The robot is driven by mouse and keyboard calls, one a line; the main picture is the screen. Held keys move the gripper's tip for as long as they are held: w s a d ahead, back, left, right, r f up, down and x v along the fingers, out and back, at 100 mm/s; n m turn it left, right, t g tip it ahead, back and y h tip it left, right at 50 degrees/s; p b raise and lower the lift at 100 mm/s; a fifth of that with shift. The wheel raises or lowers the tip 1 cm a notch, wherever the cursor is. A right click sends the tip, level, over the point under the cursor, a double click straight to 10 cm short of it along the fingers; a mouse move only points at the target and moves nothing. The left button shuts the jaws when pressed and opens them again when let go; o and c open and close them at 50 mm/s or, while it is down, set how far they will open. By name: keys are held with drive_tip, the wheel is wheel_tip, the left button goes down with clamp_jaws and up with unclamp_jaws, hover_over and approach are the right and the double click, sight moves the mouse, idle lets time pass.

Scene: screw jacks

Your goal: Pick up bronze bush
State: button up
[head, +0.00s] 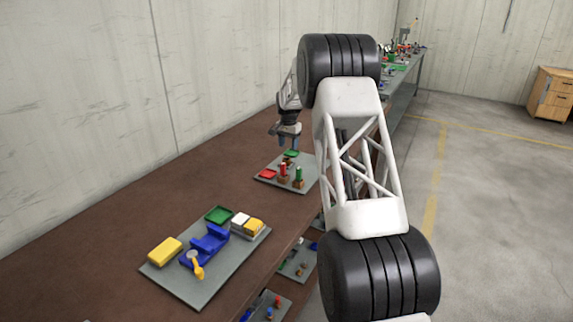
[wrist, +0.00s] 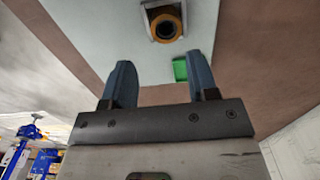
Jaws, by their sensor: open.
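The bronze bush (wrist: 181,24), an orange-brown ring with a dark hole, shows at the top of the wrist view. It sits in or on a grey square-edged holder (wrist: 147,7); I cannot tell how deep. My gripper's two blue fingers (wrist: 160,75) are open and empty, apart from the bush, which lies beyond the fingertips. In the head view my gripper (head: 288,142) hangs above the far grey board (head: 307,164). The bush is too small to make out surely there.
A green tray (wrist: 180,69) lies near the bush; it also shows in the head view (head: 291,153). A nearer board (head: 205,285) holds blue and yellow parts.

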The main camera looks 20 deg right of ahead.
drive_tip(key=shift+f, duration=1.25)
drive_tip(key=shift+a+f, duration=0.15)
drive_tip(key=shift+f, duration=2.4)
drive_tip(key=shift+c, duration=0.3)
drive_tip(key=c, duration=0.8)
wheel_tip(320, 180, up, 10)
